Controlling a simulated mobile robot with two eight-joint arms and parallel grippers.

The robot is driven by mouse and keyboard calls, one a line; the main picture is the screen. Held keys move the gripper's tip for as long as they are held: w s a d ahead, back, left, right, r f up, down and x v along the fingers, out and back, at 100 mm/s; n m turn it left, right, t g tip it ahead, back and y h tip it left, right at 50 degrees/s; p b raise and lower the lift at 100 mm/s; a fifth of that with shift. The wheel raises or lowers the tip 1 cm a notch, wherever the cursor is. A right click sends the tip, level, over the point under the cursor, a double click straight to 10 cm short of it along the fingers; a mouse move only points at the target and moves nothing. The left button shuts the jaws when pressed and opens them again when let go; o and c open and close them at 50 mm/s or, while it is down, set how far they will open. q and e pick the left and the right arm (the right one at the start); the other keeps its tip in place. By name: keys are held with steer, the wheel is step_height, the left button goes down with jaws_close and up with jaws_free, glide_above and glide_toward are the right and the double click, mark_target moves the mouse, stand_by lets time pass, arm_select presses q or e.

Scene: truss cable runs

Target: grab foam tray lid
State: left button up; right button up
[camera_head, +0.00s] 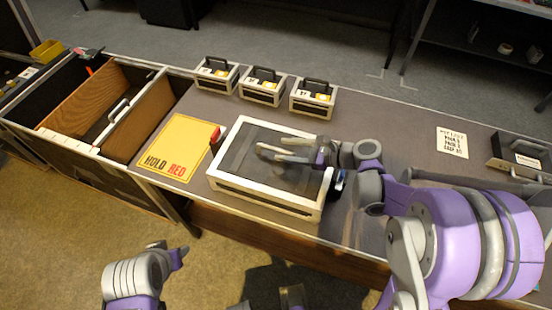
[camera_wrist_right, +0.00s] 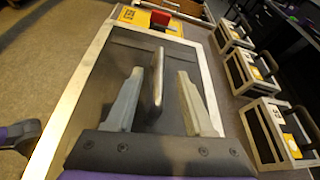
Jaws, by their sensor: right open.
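The foam tray (camera_head: 262,195) is a wide box with a white frame, standing on the grey bench. Its dark lid (camera_head: 235,160) lies flat inside the frame; it also shows in the right wrist view (camera_wrist_right: 100,75). A raised metal handle (camera_wrist_right: 157,80) stands on the lid. My right gripper (camera_head: 262,152) is over the lid; in the right wrist view its open fingers (camera_wrist_right: 160,80) lie on either side of the handle, with a gap to each. In the head view the gripper hides the handle.
Three small white cases (camera_head: 262,86) with dark handles line the bench's back edge. A yellow HOLD RED sheet (camera_head: 180,147) lies left of the tray, a red block (camera_head: 216,137) at the tray's left edge. Open bins (camera_head: 100,105) are at far left. A paper note (camera_head: 452,143) lies right.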

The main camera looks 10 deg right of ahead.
mark_target(281, 150)
steer(key=x, duration=0.4)
steer(key=shift+f, duration=0.15)
steer(key=shift+s+d, duration=0.1)
jaws_close()
stand_by(1.1)
